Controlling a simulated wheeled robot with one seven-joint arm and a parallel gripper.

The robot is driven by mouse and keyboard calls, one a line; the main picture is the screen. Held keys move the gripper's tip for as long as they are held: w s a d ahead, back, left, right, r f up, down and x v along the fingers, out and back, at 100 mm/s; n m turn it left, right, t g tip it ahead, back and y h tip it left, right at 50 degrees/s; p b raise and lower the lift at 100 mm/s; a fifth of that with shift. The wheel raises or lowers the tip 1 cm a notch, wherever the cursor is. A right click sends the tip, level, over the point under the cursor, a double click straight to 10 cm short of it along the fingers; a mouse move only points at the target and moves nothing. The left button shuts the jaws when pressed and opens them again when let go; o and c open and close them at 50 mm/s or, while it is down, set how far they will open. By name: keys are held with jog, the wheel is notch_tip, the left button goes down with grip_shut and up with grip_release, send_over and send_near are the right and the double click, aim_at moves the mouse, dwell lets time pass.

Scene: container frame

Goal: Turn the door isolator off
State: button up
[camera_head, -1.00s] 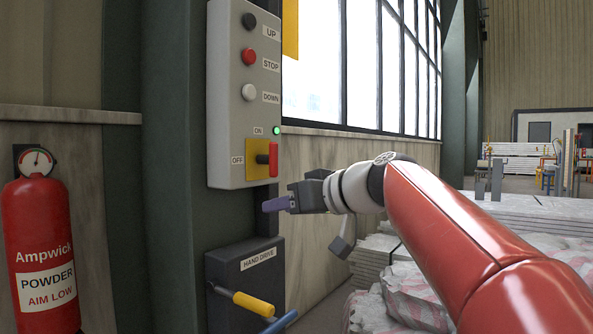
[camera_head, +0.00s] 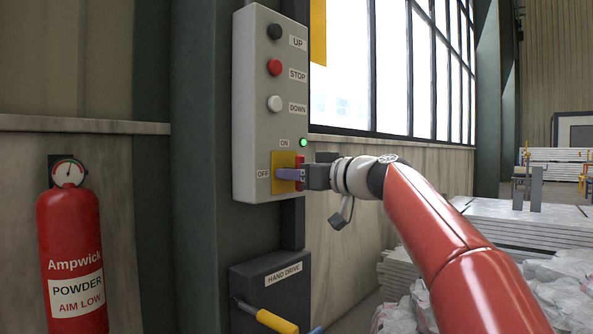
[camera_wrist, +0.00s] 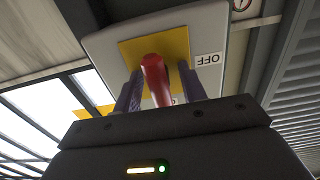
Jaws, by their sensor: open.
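The door isolator has a red handle (camera_head: 300,168) on a yellow plate (camera_head: 278,160), low on a grey control box. It is marked ON above and OFF at the left. The handle is mostly hidden by my gripper in the head view. In the wrist view the red handle (camera_wrist: 156,80) lies in line with the partly hidden ON label, and the OFF label (camera_wrist: 208,59) is off to the side. My gripper (camera_head: 287,174) is at the handle, its purple fingers open. In the wrist view the fingers of my gripper (camera_wrist: 160,70) are on either side of the handle; contact cannot be told.
The grey control box (camera_head: 245,110) carries UP, STOP and DOWN buttons and a lit green lamp (camera_head: 303,142). A dark hand drive box (camera_head: 250,283) with a yellow handle is below. A red extinguisher (camera_head: 72,240) stands left. Stacked panels (camera_head: 500,225) lie right.

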jog(key=shift+c, duration=0.4)
grip_shut()
jog(key=shift+m, duration=0.3)
jog(key=m, duration=0.3)
jog(key=shift+m, duration=0.3)
jog(key=m+p, duration=0.1)
jog(key=m, duration=0.3)
jog(key=shift+m, duration=0.3)
jog(key=m+p, duration=0.1)
jog(key=m, duration=0.3)
jog(key=shift+r+m, duration=0.1)
jog(key=shift+m, duration=0.2)
jog(key=shift+m+p, duration=0.8)
jog(key=shift+m, duration=1.4)
